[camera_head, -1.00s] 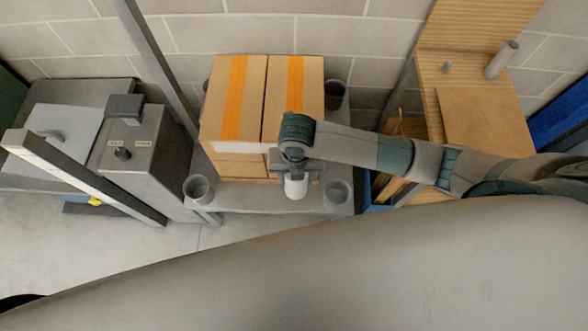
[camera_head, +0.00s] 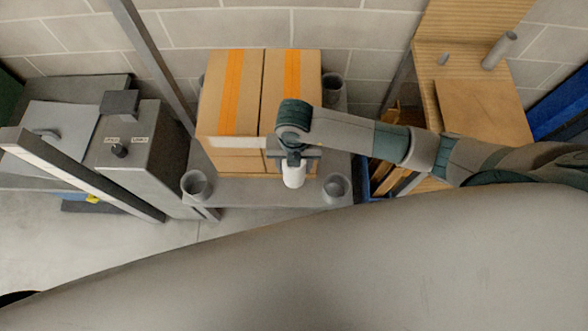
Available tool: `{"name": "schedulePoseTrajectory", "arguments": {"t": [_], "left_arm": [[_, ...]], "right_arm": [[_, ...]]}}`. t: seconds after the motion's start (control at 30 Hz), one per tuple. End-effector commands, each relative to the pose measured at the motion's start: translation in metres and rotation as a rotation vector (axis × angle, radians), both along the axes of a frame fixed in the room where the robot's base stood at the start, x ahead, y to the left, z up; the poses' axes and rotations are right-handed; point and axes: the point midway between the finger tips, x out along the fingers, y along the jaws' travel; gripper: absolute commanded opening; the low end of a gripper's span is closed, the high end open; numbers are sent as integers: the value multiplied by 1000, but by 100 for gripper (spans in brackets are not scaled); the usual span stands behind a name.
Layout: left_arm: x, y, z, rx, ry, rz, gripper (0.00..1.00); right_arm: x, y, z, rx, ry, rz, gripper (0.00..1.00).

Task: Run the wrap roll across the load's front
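The load is a stack of brown cartons (camera_head: 222,95) with orange stripes, standing on a grey base (camera_head: 245,190). My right arm comes in from the right, and its gripper (camera_head: 292,160) points down in front of the load's right half. It is shut on a white wrap roll (camera_head: 293,176), which hangs upright below the fingers. The fingertips are small and partly hidden by the wrist. A pale strip (camera_head: 228,144) shows across the front of the left cartons. I cannot tell whether the roll touches the cartons. My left gripper is not in view.
Grey cups stand at the base's front left (camera_head: 196,184) and front right (camera_head: 336,187) corners, with others behind. A grey control cabinet (camera_head: 135,150) and slanted rail (camera_head: 75,170) are left. A wooden shelf (camera_head: 480,105) and a blue bin (camera_head: 378,187) are right.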

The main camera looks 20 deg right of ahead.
Motion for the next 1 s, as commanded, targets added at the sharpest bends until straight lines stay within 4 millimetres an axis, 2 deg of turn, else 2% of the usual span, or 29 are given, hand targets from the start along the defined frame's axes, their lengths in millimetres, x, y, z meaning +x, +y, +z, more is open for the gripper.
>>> {"name": "schedulePoseTrajectory", "arguments": {"t": [0.2,0.43,1.0], "left_arm": [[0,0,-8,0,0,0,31],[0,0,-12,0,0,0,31],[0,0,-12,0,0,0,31]], "right_arm": [[20,-6,-1,0,-2,-1,29],[33,-10,0,0,-2,-1,29],[37,-11,1,1,-1,0,29]]}}
